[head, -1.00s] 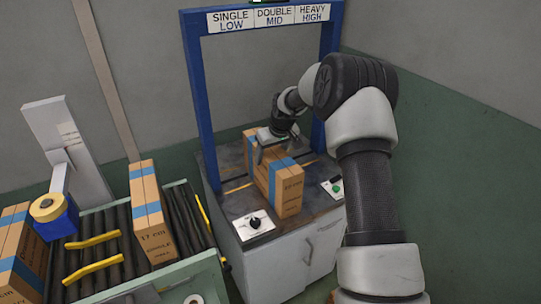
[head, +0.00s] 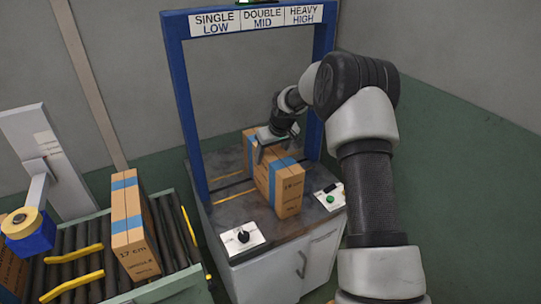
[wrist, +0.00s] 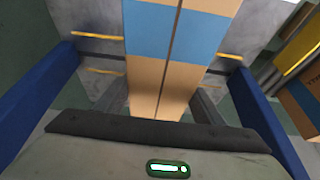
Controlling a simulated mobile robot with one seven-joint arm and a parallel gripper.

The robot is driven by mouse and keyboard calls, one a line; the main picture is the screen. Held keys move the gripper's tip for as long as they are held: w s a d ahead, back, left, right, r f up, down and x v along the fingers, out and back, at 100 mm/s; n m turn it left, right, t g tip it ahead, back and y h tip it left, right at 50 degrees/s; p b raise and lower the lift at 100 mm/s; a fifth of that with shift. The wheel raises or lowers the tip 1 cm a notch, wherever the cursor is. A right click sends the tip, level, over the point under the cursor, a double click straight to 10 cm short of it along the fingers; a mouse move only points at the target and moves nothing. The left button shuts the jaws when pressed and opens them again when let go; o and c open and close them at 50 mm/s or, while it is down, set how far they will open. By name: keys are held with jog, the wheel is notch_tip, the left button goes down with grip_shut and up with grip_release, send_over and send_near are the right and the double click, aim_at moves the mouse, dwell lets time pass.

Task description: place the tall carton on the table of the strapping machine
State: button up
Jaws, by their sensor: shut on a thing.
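The tall carton (head: 289,192) is brown with blue tape bands and a "17 cm" print. It stands upright at the table (head: 230,215) of the strapping machine, under the blue arch (head: 187,110). I cannot tell whether its bottom touches the tabletop. My gripper (head: 271,143) is above the carton, shut on its upper part. In the wrist view the carton's taped top (wrist: 168,60) lies between my fingers, and yellow straps (wrist: 97,36) show on the table on both sides.
A control panel with a black knob (head: 243,237) is at the table's front left, and one with a green button (head: 329,198) at the right. On the roller conveyor (head: 165,232) at left stands another carton (head: 133,235), near a tape dispenser (head: 28,233).

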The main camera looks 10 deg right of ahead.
jog(key=o, duration=1.7)
jog(key=shift+w, duration=0.15)
